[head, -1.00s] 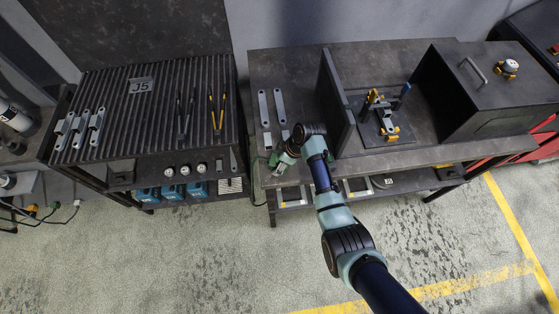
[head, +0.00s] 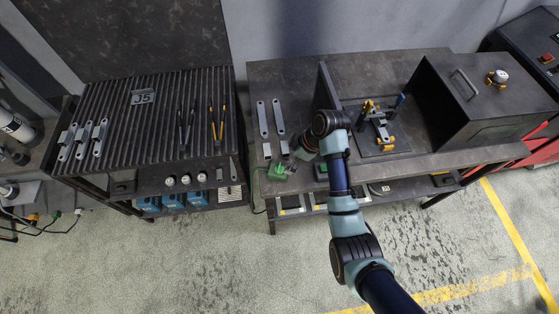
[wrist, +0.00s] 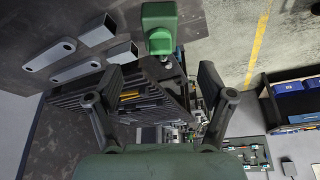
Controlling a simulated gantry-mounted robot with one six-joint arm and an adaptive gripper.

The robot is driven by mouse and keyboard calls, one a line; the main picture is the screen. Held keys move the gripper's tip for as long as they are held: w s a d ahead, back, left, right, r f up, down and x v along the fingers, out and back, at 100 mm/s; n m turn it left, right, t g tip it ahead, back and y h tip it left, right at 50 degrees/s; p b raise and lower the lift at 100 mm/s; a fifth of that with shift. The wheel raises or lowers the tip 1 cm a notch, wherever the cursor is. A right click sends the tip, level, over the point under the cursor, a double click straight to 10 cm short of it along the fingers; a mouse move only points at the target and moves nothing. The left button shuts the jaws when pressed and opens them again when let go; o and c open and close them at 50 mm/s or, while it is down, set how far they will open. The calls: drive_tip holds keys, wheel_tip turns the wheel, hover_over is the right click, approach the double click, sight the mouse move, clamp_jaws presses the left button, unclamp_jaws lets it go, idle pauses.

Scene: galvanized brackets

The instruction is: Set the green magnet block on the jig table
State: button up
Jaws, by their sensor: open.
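The green magnet block (head: 277,171) sits near the front left corner of the dark workbench (head: 285,72). In the wrist view the block (wrist: 159,27) is at the top, past my fingertips and apart from them. My gripper (wrist: 150,84) is open, with nothing between its two dark fingers. In the head view my gripper (head: 292,164) is just right of the block, partly hidden by my wrist. A slatted table marked J5 (head: 150,115) stands on the left; I cannot tell for certain whether it is the jig table.
Two flat grey brackets (head: 262,119) lie behind the block. Three more brackets (head: 84,139) and two pairs of pliers (head: 218,125) are on the slatted table. An upright dark panel (head: 327,88), a clamp fixture (head: 379,128) and a dark box (head: 470,95) stand to the right.

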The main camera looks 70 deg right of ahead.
idle(0.3)
drive_tip(key=w+a+r+t+h, duration=0.15)
drive_tip(key=w+a+r, duration=0.3)
drive_tip(key=a, duration=0.45)
drive_tip(key=w+a+r+t, duration=0.2)
drive_tip(key=w+a+r, duration=0.3)
drive_tip(key=a, duration=0.4)
drive_tip(key=w+a+r+t+h, duration=0.1)
drive_tip(key=w+a+r, duration=0.2)
drive_tip(key=w+a, duration=0.55)
drive_tip(key=s+a+r+t+y, duration=0.1)
drive_tip(key=s+a+r+t, duration=0.1)
drive_tip(key=a+r, duration=0.2)
drive_tip(key=s+a+r+m+t+y, duration=0.1)
drive_tip(key=a+r, duration=0.4)
drive_tip(key=a, duration=0.6)
drive_tip(key=shift+s+t, duration=0.45)
drive_tip(key=shift+s, duration=0.4)
